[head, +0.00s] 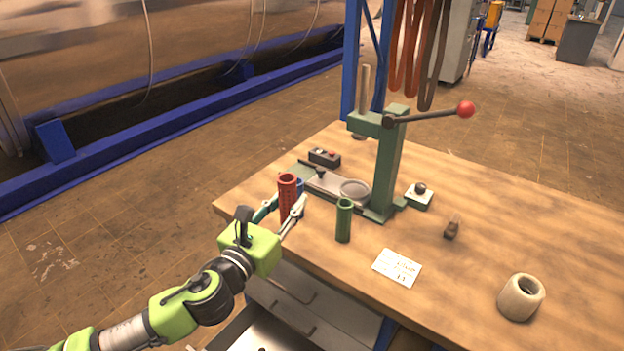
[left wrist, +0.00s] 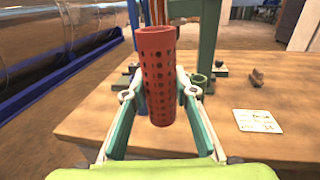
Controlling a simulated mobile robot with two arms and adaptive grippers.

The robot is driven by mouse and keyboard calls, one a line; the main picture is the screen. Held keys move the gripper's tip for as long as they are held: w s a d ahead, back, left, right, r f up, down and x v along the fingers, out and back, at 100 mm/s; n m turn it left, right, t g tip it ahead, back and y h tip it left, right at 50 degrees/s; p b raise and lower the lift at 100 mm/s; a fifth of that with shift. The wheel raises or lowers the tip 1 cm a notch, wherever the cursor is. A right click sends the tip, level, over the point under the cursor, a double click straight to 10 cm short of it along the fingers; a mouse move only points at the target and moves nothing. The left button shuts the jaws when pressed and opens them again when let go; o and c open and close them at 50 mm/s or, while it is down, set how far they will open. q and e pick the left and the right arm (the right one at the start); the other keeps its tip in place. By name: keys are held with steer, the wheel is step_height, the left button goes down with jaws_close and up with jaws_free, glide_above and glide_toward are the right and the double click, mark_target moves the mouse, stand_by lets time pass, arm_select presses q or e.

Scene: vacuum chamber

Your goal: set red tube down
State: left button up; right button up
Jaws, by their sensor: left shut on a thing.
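The red tube (head: 288,196) is upright, with rows of small holes in its wall. My left gripper (head: 285,208) is shut on it at the left end of the wooden bench (head: 450,270). In the left wrist view the red tube (left wrist: 158,75) stands between the two fingers (left wrist: 160,100), and its lower end shows in front of the bench top. I cannot tell whether its bottom touches the bench. My right gripper is not in view.
A green tube (head: 344,222) stands right of the red one, and a blue thing (head: 300,186) shows just behind it. A green press (head: 386,165) with a red-knobbed lever stands behind. A white card (head: 397,267) and a beige ring (head: 521,297) lie to the right. An open drawer (head: 262,335) is below.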

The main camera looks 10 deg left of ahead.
arm_select(q)
steer(key=s+f+n+y, duration=0.1)
steer(key=s+f+y, duration=0.1)
steer(key=s, duration=0.9)
steer(key=s+f+n+y, duration=0.1)
steer(key=s+f, duration=0.2)
steer(key=s, duration=0.8)
steer(key=shift+a+f+y, duration=0.3)
steer(key=shift+f+y, duration=0.05)
steer(key=shift+y, duration=0.05)
steer(key=shift+d, duration=0.15)
steer(key=shift+w, duration=0.1)
